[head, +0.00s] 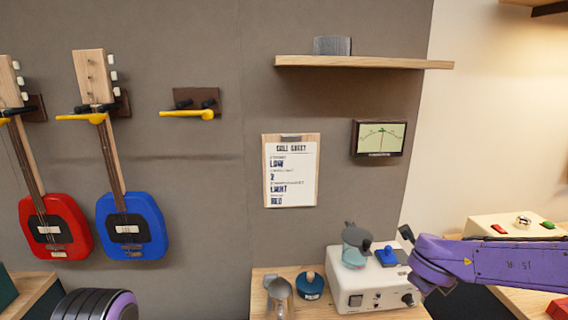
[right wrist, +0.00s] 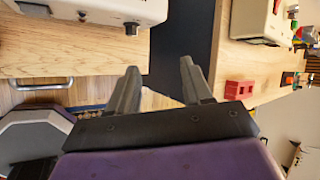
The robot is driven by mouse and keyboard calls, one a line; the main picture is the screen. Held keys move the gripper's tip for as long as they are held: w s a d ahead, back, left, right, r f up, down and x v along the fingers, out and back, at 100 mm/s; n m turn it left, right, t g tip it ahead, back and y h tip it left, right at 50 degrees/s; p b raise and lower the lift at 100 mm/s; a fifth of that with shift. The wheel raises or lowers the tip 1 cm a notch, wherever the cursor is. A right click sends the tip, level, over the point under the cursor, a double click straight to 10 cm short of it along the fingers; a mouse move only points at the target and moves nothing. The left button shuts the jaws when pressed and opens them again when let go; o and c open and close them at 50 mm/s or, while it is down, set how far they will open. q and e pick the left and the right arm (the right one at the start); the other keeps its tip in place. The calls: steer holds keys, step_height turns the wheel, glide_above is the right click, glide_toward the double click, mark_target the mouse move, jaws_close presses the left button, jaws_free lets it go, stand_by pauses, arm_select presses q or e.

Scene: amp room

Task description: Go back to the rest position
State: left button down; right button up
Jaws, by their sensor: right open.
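My right arm, purple, comes in from the right in the head view, in front of the right-hand end of a white box-shaped device (head: 370,285). The fingers of its gripper are mostly hidden there. In the right wrist view my right gripper (right wrist: 159,66) is open, with two grey fingers apart and nothing between them. A dark, ribbed part of my left arm with a purple rim shows at the bottom left of the head view. My left gripper is out of view.
A wooden counter (head: 262,300) holds the white device, a metal jug (head: 279,296) and a blue round item (head: 310,287). A red guitar (head: 70,240) and a blue guitar (head: 150,205) hang left. A wooden shelf (head: 370,63) juts out above. A red block (right wrist: 238,89) lies on another counter.

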steer(key=s+a+f+n, duration=0.1)
steer(key=s+f+n, duration=0.2)
steer(key=f+n, duration=0.3)
steer(key=s+a+f+n+t+b, duration=0.1)
steer(key=s+f+n, duration=0.25)
steer(key=f, duration=0.45)
steer(key=s+f+n, duration=0.3)
steer(key=f+n, duration=0.2)
steer(key=f, duration=0.1)
steer(key=s+f+n+g, duration=0.1)
steer(key=s+f+n, duration=0.2)
steer(key=s+f, duration=0.2)
steer(key=s+a+f+n+g+y+b, duration=0.1)
steer(key=s+f+n, duration=0.2)
steer(key=s, duration=0.8)
steer(key=s+f+n+g+b, duration=0.1)
steer(key=s+f+n+g, duration=0.1)
steer(key=s+f, duration=0.6)
steer(key=shift+s+a+n+y, duration=0.3)
steer(key=shift+n+y, duration=0.1)
steer(key=shift+n, duration=0.45)
steer(key=shift+w+f, duration=0.1)
